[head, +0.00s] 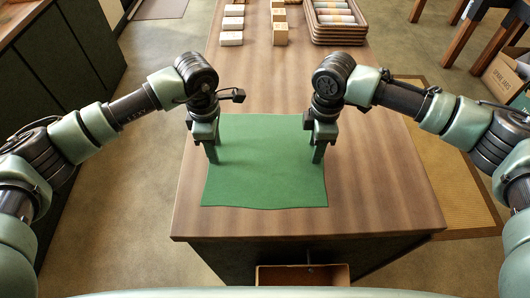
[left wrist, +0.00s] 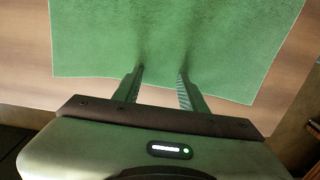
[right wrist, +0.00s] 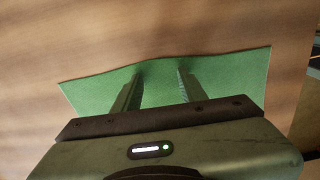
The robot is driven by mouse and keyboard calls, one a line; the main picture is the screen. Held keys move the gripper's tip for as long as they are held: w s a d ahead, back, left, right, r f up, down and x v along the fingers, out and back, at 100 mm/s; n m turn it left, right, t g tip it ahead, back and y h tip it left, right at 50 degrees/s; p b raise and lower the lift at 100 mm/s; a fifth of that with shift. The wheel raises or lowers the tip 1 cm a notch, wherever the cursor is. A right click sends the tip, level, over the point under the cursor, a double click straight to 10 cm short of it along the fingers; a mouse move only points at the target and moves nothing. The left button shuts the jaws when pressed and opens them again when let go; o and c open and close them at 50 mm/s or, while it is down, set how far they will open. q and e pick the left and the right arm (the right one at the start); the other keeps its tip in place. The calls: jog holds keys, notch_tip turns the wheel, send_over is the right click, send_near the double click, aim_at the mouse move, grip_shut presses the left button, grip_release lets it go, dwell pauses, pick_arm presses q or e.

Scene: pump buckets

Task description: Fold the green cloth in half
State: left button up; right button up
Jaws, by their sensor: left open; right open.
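The green cloth (head: 265,165) lies flat and spread out on the wooden table, close to its front edge. My left gripper (head: 212,158) points down over the cloth's left edge. In the left wrist view its two fingers (left wrist: 160,72) are apart with only cloth (left wrist: 180,35) beneath them. My right gripper (head: 318,157) points down over the cloth's right edge. In the right wrist view its fingers (right wrist: 159,72) are apart near the cloth's edge (right wrist: 225,75). Both grippers are open and seem empty. I cannot tell whether the fingertips touch the cloth.
The wooden table (head: 385,190) is bare around the cloth. At the back stand white boxes (head: 232,24), tan blocks (head: 280,22) and a stack of brown trays with rolls (head: 337,22). An open drawer (head: 300,275) sits below the front edge.

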pick_arm(q)
jog(key=shift+f, duration=0.15)
pick_arm(e)
jog(key=shift+f, duration=0.2)
pick_arm(q)
grip_shut()
pick_arm(e)
grip_shut()
pick_arm(q)
jog(key=shift+s, duration=0.1)
pick_arm(e)
jog(key=shift+r, duration=0.2)
